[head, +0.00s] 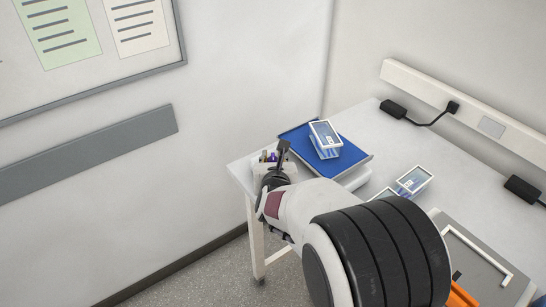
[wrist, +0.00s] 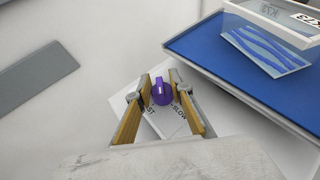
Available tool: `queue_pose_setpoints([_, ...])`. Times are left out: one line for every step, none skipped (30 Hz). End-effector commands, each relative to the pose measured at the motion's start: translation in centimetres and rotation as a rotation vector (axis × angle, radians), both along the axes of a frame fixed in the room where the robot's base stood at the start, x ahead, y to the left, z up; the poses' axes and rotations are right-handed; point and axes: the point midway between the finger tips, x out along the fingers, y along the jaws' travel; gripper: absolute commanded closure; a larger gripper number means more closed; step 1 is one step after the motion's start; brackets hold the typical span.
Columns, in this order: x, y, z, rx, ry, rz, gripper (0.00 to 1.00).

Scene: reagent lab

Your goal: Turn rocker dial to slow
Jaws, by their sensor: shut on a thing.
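The rocker (head: 357,176) stands on the bench corner with a blue platform mat (head: 296,138) on top. Its purple dial (wrist: 161,92) sits on a pale control panel (wrist: 128,97) with lettering that reads "SLOW" at right and a partly hidden "ST" at left. My gripper (wrist: 161,91) is shut on the purple dial, one finger on each side. In the head view my arm hides part of the rocker's front, and the dial shows only as a small purple spot.
A clear box with a white-framed lid (wrist: 270,40) and blue strips inside stands on the mat, close to the right of my gripper. Another clear box (head: 413,180) is on the bench (head: 365,119). Black adapters (head: 393,109) lie along the back wall. Floor is open left of the bench.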

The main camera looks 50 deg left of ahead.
Motion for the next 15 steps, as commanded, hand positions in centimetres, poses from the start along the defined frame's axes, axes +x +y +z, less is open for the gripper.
queue_pose_setpoints([0.08, -0.06, -0.02, -0.001, 0.000, 0.009, 1.00])
queue_pose_setpoints([0.08, -0.06, -0.02, -0.001, 0.000, 0.015, 1.00])
queue_pose_setpoints([0.09, -0.06, -0.01, -0.001, 0.000, 0.023, 1.00])
queue_pose_setpoints([0.09, -0.05, -0.01, -0.001, 0.000, 0.028, 1.00])
queue_pose_setpoints([0.09, -0.06, -0.01, -0.001, 0.001, 0.032, 1.00])
queue_pose_setpoints([0.07, -0.04, 0.00, -0.001, 0.000, 0.040, 1.00])
queue_pose_setpoints([0.07, -0.04, 0.00, -0.001, 0.001, 0.043, 1.00])
queue_pose_setpoints([0.05, -0.03, 0.00, -0.001, 0.001, 0.048, 1.00])
queue_pose_setpoints([0.03, -0.02, 0.00, -0.001, 0.000, 0.052, 1.00])
queue_pose_setpoints([0.03, -0.02, 0.00, -0.001, 0.001, 0.055, 1.00])
queue_pose_setpoints([0.03, -0.01, 0.01, 0.000, 0.000, 0.057, 1.00])
queue_pose_setpoints([0.01, 0.00, 0.01, 0.000, 0.000, 0.061, 1.00])
queue_pose_setpoints([0.01, 0.00, 0.02, 0.001, 0.001, 0.062, 1.00])
queue_pose_setpoints([0.01, 0.00, 0.01, 0.000, 0.000, 0.064, 1.00])
queue_pose_setpoints([0.01, 0.00, 0.02, 0.000, 0.001, 0.065, 1.00])
